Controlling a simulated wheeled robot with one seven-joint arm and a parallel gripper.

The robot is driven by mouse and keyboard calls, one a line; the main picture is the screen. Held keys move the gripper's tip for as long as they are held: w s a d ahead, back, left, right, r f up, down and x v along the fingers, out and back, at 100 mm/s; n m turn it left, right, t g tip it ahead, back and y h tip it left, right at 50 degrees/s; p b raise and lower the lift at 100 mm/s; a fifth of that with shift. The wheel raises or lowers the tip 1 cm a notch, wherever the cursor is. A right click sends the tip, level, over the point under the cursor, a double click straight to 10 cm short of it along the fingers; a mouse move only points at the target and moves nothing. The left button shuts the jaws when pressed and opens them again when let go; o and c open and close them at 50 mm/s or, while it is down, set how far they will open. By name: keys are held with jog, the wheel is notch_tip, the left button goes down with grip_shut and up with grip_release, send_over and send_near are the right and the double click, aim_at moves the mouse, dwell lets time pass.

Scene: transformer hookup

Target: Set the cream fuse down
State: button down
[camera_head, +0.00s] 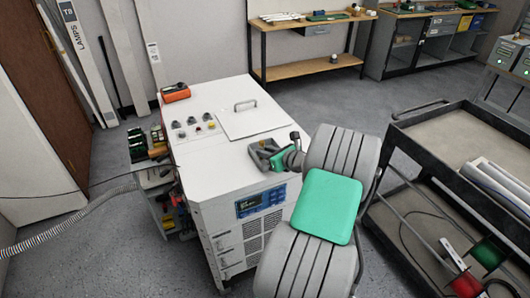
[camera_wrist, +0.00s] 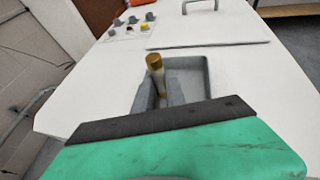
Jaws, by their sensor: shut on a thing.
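In the wrist view my gripper (camera_wrist: 157,88) is shut on the cream fuse (camera_wrist: 158,79), whose brass-coloured end cap is uppermost. The fuse stands nearly upright between the grey fingers, over a small grey tray (camera_wrist: 207,76) on the white cabinet top. I cannot tell whether the fuse touches the tray floor. In the head view my gripper (camera_head: 280,157) is low over the front right part of the cabinet top, by the grey tray (camera_head: 257,158).
The white cabinet (camera_head: 210,150) carries knobs (camera_head: 192,123), a handled panel (camera_head: 248,115) and an orange device (camera_head: 175,92) at the back. A cart (camera_head: 440,125) stands to the right. A ribbed hose (camera_head: 75,218) is at the left.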

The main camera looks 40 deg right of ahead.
jog(key=c, duration=1.6)
grip_release()
jog(key=shift+f, duration=0.1)
jog(key=shift+c, duration=0.2)
jog(key=shift+s+r, duration=0.1)
jog(key=shift+r, duration=0.15)
jog(key=v, duration=1.2)
jog(key=w+a+n+g+y, duration=0.1)
jog(key=w+a+n+g, duration=0.2)
jog(key=a+n, duration=0.7)
jog(key=w+a+n+g+y, duration=0.2)
jog(key=w+a+n+g, duration=0.15)
jog(key=a+n, duration=0.6)
jog(key=s+a+r+n+g+h, duration=0.1)
jog(key=s+a+n+g, duration=0.1)
jog(key=s+a+n, duration=0.4)
jog(key=s+a+r+n+g+h, duration=0.1)
jog(key=s+a+n+g, duration=0.1)
jog(key=s+a+n, duration=0.4)
jog(key=a+n, duration=0.4)
jog(key=n, duration=0.1)
jog(key=shift+r+h, duration=0.15)
jog(key=shift+h, duration=0.25)
